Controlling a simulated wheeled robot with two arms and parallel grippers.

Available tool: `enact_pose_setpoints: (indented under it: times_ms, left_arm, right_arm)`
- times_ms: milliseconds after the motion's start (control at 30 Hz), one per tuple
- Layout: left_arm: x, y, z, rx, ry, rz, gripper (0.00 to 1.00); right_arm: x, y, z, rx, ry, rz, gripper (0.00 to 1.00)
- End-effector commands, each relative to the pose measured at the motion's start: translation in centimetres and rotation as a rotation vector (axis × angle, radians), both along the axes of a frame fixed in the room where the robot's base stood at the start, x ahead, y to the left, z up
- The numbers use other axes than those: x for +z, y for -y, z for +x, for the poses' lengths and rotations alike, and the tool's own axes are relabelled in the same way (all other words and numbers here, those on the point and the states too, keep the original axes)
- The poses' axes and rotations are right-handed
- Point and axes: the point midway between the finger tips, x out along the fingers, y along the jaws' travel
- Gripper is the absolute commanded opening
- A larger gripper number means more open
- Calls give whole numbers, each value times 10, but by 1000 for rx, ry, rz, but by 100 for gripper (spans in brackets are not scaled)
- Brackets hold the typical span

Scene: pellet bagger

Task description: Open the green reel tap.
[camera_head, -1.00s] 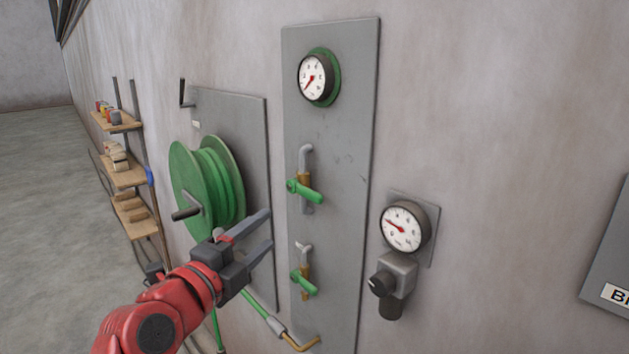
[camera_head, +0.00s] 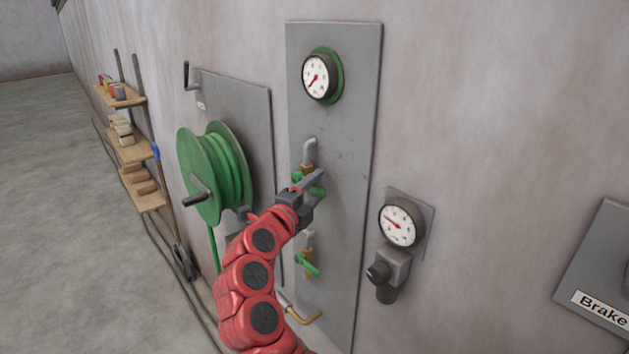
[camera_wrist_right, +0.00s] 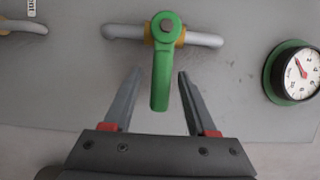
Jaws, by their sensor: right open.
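The upper tap has a green lever (camera_head: 317,190) on a brass body (camera_head: 308,171) with a grey pipe (camera_head: 310,150), mounted on a tall grey panel. In the right wrist view its green lever (camera_wrist_right: 161,80) lies crosswise to the pipe. My right gripper (camera_head: 318,178) is at this tap, partly covering it. In the wrist view, the open gripper (camera_wrist_right: 159,73) has one finger on each side of the lever, with gaps on both sides. A second green-lever tap (camera_head: 307,264) sits lower on the panel. My left gripper is not in view.
A green hose reel (camera_head: 213,175) with a protruding handle is left of my arm. A green-ringed gauge (camera_head: 321,77) is above the taps. A gauge (camera_head: 399,223) with a regulator (camera_head: 389,272) is to the right. Shelves (camera_head: 134,147) stand far left.

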Motion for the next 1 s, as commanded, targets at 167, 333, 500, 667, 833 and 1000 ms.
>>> enact_pose_setpoints:
  times_ms: [167,333,500,667,833,1000]
  left_arm:
    - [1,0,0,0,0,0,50]
    - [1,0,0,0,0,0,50]
    - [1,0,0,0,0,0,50]
    - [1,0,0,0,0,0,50]
    - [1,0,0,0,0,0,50]
    - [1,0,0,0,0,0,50]
  right_arm:
    - [-1,1,2,1,0,0,57]
    - [0,1,2,1,0,0,48]
    - [0,0,2,2,0,0,18]
    - [-1,0,2,2,0,0,0]
    - [-1,0,2,2,-1,1,0]
    - [-1,0,2,2,-1,0,0]
